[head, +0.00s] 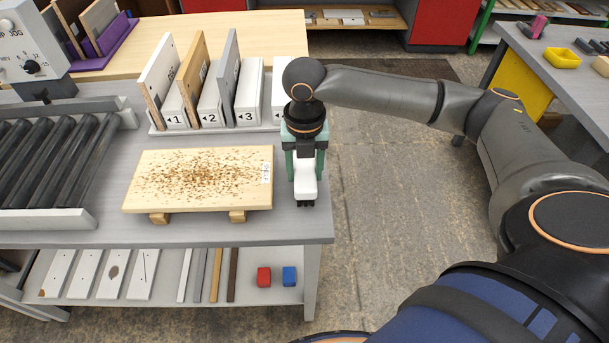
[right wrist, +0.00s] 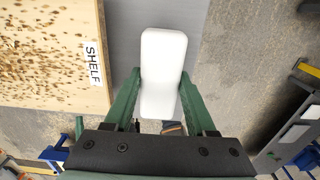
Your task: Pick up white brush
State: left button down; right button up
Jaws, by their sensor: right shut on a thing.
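The white brush (head: 305,183) is at the right end of the grey workbench, right of the speckled wooden board. It shows as a rounded white block in the right wrist view (right wrist: 163,50), with dark bristles at its near end in the head view. My right gripper (head: 305,168) points down from above, its two green fingers shut on the brush's sides; they also show in the right wrist view (right wrist: 160,85). I cannot tell whether the brush touches the bench. My left gripper is not in view.
The wooden board (head: 160,163), covered in brown crumbs, rests on wooden blocks just left of the brush. A rack of numbered upright boards (head: 205,95) stands behind. Rollers (head: 50,160) are at the left. A lower shelf (head: 240,292) holds strips and small blocks. Open floor lies right.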

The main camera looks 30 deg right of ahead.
aim_at(304, 169)
grip_shut()
jog(key=shift+r, duration=0.1)
jog(key=shift+r, duration=0.45)
notch_tip(304, 169, up, 2)
jog(key=shift+r, duration=0.15)
jog(key=s+a+r+p, duration=0.1)
jog(key=s+a+r, duration=0.1)
jog(key=a+r, duration=0.7)
jog(key=a, duration=0.5)
jog(key=shift+s+r, duration=0.15)
jog(key=shift+r, duration=0.2)
